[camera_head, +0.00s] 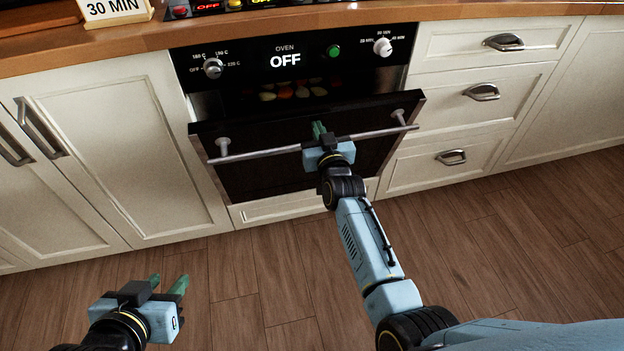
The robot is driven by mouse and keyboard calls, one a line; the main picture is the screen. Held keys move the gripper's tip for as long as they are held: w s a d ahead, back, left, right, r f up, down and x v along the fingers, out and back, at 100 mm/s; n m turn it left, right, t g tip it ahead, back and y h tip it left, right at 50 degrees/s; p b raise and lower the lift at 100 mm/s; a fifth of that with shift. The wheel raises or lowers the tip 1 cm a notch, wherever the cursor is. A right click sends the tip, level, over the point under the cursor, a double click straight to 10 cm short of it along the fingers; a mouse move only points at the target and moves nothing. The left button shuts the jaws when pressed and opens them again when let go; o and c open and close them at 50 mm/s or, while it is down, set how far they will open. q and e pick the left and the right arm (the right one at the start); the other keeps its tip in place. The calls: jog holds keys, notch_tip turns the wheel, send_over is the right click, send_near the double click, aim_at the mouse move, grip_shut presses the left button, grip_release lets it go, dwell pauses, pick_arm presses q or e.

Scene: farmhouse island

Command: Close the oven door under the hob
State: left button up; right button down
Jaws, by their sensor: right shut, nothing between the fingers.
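The oven door (270,176) is dark and partly open, its top edge tilted out from the oven below the black control panel (290,60). A silver bar handle (258,153) runs across its front. My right gripper (319,130) is shut and empty at the middle of the door, with its fingertips at the door front just above the handle bar. Whether the fingers touch the door is hard to tell. My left gripper (168,283) is open and empty, low over the floor at the lower left, away from the door.
Food pieces (288,92) show inside the oven through the gap. The panel display reads OFF. Cream cabinets (125,150) flank the oven on the left, drawers (475,95) on the right. A wooden worktop (150,37) runs above. The wooden floor (500,260) in front is clear.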

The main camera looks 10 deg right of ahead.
aim_at(312, 105)
jog(key=shift+w+r, duration=0.4)
jog(key=shift+w, duration=0.15)
jog(key=shift+w+a+r+b, duration=0.1)
jog(key=shift+w+r+b, duration=0.25)
jog(key=shift+w, duration=0.55)
jog(key=shift+w+d+r+b, duration=0.1)
jog(key=shift+w+r+b, duration=0.1)
jog(key=shift+w+b, duration=0.55)
jog(key=shift+w+a+r+b, duration=0.1)
jog(key=shift+w+r+b, duration=0.2)
jog(key=shift+w, duration=0.7)
